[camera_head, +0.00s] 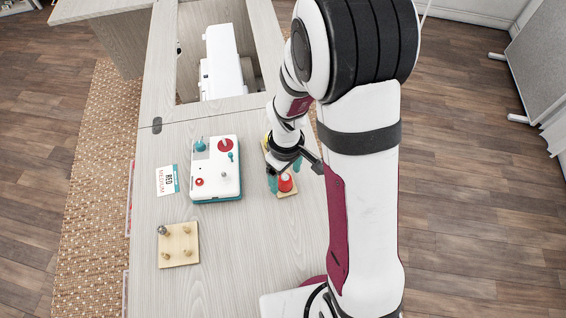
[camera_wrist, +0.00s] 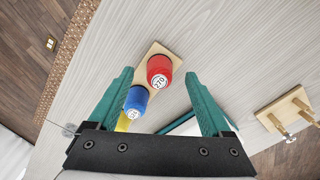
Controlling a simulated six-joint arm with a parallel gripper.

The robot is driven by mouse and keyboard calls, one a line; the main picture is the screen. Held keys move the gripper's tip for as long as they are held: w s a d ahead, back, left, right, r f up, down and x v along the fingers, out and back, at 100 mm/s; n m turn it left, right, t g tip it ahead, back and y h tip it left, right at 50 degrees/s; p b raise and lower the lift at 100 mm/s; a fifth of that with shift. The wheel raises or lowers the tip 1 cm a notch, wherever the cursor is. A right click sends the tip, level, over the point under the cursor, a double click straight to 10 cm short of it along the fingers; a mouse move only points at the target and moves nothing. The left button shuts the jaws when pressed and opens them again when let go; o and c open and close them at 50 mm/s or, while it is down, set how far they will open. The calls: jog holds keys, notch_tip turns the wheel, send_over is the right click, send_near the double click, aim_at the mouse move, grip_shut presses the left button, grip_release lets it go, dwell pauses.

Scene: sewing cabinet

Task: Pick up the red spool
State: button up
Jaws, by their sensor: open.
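The red spool (camera_head: 285,184) stands on a narrow wooden holder (camera_head: 289,194) to the right of the teal-and-white device. In the wrist view the red spool (camera_wrist: 159,66) has a white label marked 270 and appears between my fingertips, with a gap on each side. A blue spool (camera_wrist: 136,100) stands beside it on the same holder (camera_wrist: 154,48). Part of a yellow spool (camera_wrist: 122,123) shows behind it. My gripper (camera_head: 284,177) is open and empty, its teal fingers (camera_wrist: 158,73) over the holder. Whether the fingertips reach down to the red spool's height is hard to tell.
A teal-and-white device (camera_head: 216,170) stands left of the holder. A card reading RED MEDIUM (camera_head: 167,181) lies beside it. A wooden peg board (camera_head: 178,246) stands near the front left. A white sewing machine (camera_head: 222,62) sits in the cabinet opening. The front tabletop is clear.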

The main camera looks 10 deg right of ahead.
notch_tip(320, 180, down, 3)
jog(key=shift+r, duration=0.2)
grip_shut()
dwell(0.3)
